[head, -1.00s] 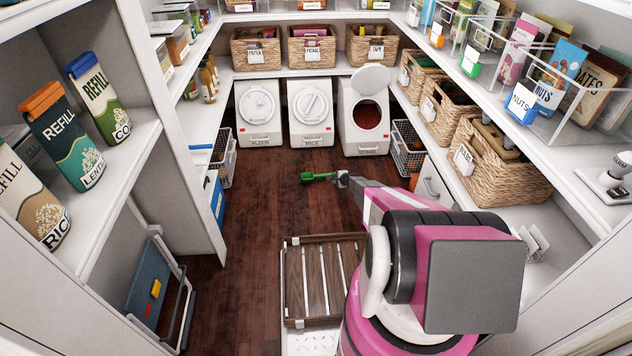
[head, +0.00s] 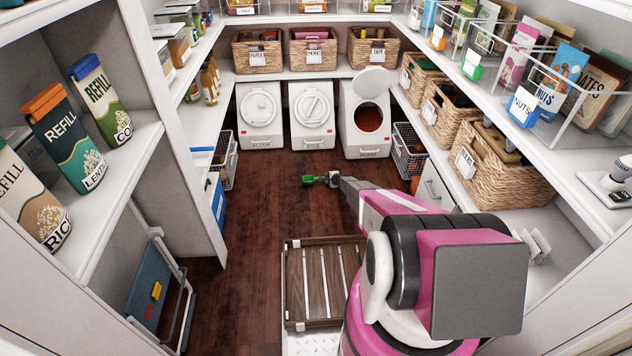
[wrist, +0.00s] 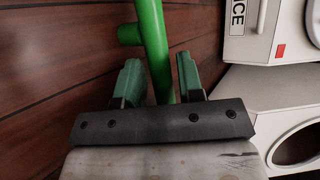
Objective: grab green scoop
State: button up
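The green scoop (head: 309,181) shows in the head view over the dark wood floor, in front of the dispensers. Its green handle (wrist: 154,45) runs down between my fingers in the wrist view. My gripper (wrist: 158,78) has two dark green fingers, one on each side of the handle. They stand apart and are open, with a narrow gap visible on the right of the handle. In the head view my gripper (head: 334,179) is at the scoop's right end. The handle's lower end is hidden behind the gripper's dark front plate.
White dispensers (head: 259,114) stand along the back wall; the right one (head: 364,125) has its lid open. Wire baskets (head: 408,150) flank them. Woven baskets (head: 497,165) line the right shelf. The floor (head: 262,215) left of my arm is clear.

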grip_shut()
jog(key=shift+r, duration=0.1)
